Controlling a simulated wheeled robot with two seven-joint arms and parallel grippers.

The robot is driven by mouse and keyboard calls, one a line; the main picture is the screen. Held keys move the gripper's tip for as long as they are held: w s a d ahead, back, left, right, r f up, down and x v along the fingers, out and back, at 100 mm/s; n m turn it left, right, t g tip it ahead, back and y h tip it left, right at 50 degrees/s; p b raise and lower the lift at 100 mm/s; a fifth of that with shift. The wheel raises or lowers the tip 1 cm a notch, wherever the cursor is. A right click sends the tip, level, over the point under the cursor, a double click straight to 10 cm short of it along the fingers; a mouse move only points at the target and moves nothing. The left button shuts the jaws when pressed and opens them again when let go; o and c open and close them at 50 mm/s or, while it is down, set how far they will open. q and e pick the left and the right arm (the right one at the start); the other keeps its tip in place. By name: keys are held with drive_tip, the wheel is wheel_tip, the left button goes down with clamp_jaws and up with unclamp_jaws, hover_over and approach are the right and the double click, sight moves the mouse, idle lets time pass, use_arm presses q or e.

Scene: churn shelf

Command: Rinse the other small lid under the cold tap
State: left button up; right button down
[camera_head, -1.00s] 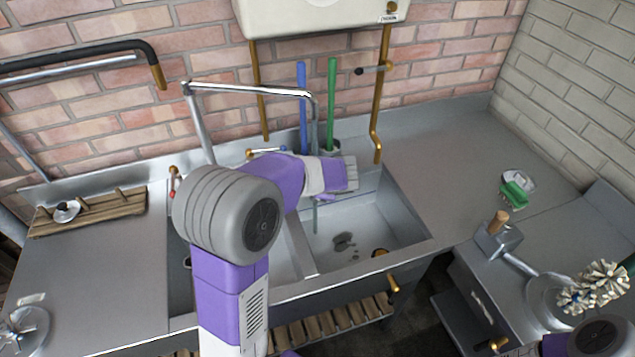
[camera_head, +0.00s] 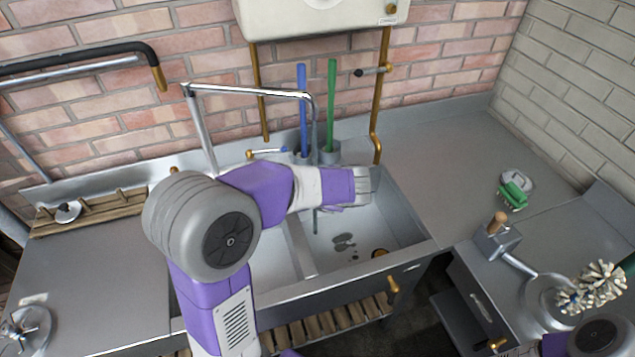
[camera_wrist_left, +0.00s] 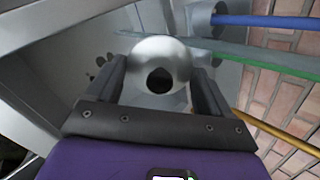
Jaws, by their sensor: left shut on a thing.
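My left gripper (camera_head: 366,187) is over the right basin of the sink (camera_head: 380,222). In the left wrist view it is shut on a small silvery lid (camera_wrist_left: 170,52), rounded, with a dark hole in its middle. The lid is hard to make out in the head view. The swivel spout (camera_head: 250,90) reaches over the sink, its outlet behind my left forearm. A thin bluish line (camera_head: 315,222), like running water, shows below the forearm. A tap lever with a blue mark (camera_head: 270,151) is behind the sink. My right gripper is out of view.
Blue (camera_head: 302,105) and green (camera_head: 331,105) handles stand behind the sink. A wooden rack (camera_head: 110,206) with a small metal lid (camera_head: 67,212) is at the left.

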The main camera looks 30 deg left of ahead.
use_arm(q)
drive_tip(key=shift+s+d+r+p, duration=0.3)
drive_tip(key=shift+s+d+r, duration=0.35)
drive_tip(key=shift+s+d, duration=0.25)
drive_tip(key=shift+s+d+r+p, duration=0.3)
drive_tip(key=shift+s+d+r, duration=0.35)
drive_tip(key=shift+d, duration=0.35)
drive_tip(key=shift+f, duration=0.1)
